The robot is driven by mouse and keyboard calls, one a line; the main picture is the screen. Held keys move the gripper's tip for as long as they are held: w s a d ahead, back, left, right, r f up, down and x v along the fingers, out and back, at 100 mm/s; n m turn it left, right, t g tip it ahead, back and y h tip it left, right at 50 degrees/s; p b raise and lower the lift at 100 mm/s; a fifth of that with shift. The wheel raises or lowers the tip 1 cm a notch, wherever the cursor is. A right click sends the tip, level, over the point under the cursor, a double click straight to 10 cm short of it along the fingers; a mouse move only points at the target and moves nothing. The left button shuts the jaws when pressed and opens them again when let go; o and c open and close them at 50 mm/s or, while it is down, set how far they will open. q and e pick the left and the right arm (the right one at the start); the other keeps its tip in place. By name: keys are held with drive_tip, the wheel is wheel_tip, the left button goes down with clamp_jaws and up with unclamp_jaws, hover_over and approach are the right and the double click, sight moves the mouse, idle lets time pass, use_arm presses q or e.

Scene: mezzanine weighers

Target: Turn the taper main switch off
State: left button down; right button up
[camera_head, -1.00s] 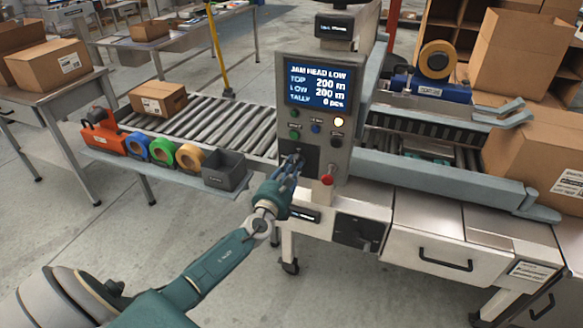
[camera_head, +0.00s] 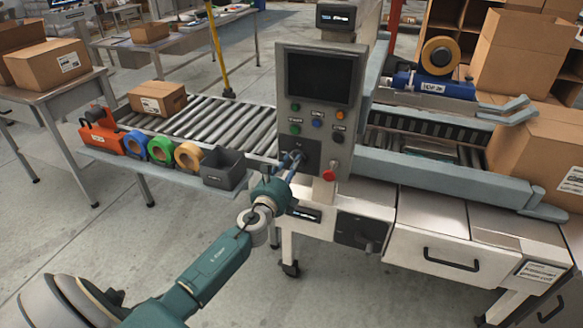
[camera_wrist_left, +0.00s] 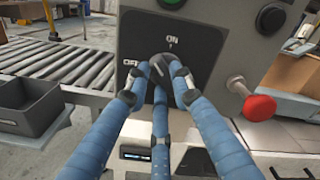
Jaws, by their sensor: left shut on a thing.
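The taper's control panel (camera_head: 339,95) stands upright in the middle of the head view, with a dark, blank display (camera_head: 319,78). Its main switch is a dark rotary knob (camera_wrist_left: 159,64) on a black plate (camera_wrist_left: 190,45) marked ON above and OFF to the left. My left gripper (camera_wrist_left: 160,76) is shut on the knob, its blue fingers around it. The fingers partly cover the knob, and I cannot surely tell its exact angle. In the head view the left gripper (camera_head: 292,162) touches the lower left of the panel. My right gripper is not in view.
A red mushroom button (camera_wrist_left: 259,107) sits right of the switch. Round buttons (camera_head: 317,123) are above it. A grey bin (camera_head: 224,169) and tape rolls (camera_head: 187,156) stand left of the panel beside the roller conveyor (camera_head: 215,122). Cartons (camera_head: 530,55) stand at the right.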

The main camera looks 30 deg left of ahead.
use_arm(q)
drive_tip(key=n, duration=0.3)
drive_tip(key=n+b, duration=0.1)
drive_tip(key=n, duration=0.5)
drive_tip(key=shift+f+b, duration=0.3)
drive_tip(key=shift+d+n, duration=0.1)
drive_tip(key=shift+n, duration=0.2)
drive_tip(key=c, duration=1.5)
unclamp_jaws()
drive_tip(key=v, duration=1.2)
